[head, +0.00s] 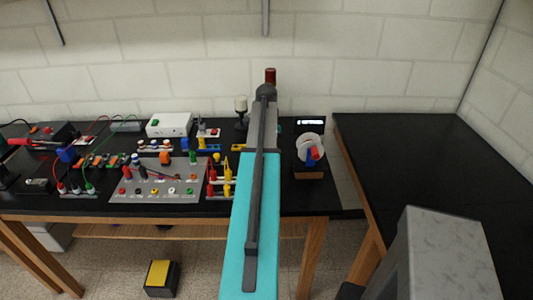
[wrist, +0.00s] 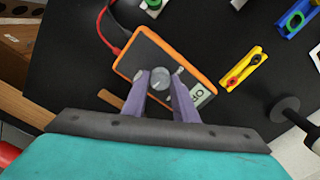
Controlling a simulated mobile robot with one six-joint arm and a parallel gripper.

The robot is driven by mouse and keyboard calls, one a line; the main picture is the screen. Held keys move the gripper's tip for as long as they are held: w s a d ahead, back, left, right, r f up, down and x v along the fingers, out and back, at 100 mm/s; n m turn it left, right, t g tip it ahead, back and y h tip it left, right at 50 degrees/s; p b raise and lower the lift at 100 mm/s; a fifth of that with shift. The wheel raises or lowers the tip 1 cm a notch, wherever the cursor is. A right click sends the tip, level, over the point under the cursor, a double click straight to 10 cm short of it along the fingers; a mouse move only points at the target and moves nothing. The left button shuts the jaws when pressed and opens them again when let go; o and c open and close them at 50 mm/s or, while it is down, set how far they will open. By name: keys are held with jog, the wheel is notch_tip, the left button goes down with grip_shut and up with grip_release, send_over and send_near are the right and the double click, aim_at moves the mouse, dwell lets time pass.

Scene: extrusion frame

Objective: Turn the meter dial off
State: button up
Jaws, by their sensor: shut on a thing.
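The meter (wrist: 137,67) lies on the black table in the wrist view, tilted in the picture. It has an orange rim and a dark face. A round grey dial (wrist: 160,78) sits on its face, and a pale display (wrist: 202,96) with dark characters, hard to read for certain, is to its lower right. My gripper (wrist: 161,80) has its two purple fingers shut on the dial, one on each side. Part of the meter is hidden behind the fingers. In the head view my arm hides the gripper and the meter.
A red lead (wrist: 103,22) runs from the meter. A yellow block (wrist: 242,69) and a dark round stand (wrist: 285,109) are to its right. In the head view, a grey panel (head: 155,190) is left of my arm and a white wheel (head: 304,149) right. The right table (head: 420,165) is mostly clear.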

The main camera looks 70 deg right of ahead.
jog(key=n, duration=0.4)
jog(key=shift+n, duration=0.3)
jog(key=n, duration=0.3)
jog(key=shift+n, duration=0.3)
jog(key=n, duration=1.6)
jog(key=shift+b, duration=0.3)
jog(key=n, duration=0.3)
jog(key=shift+n, duration=2.2)
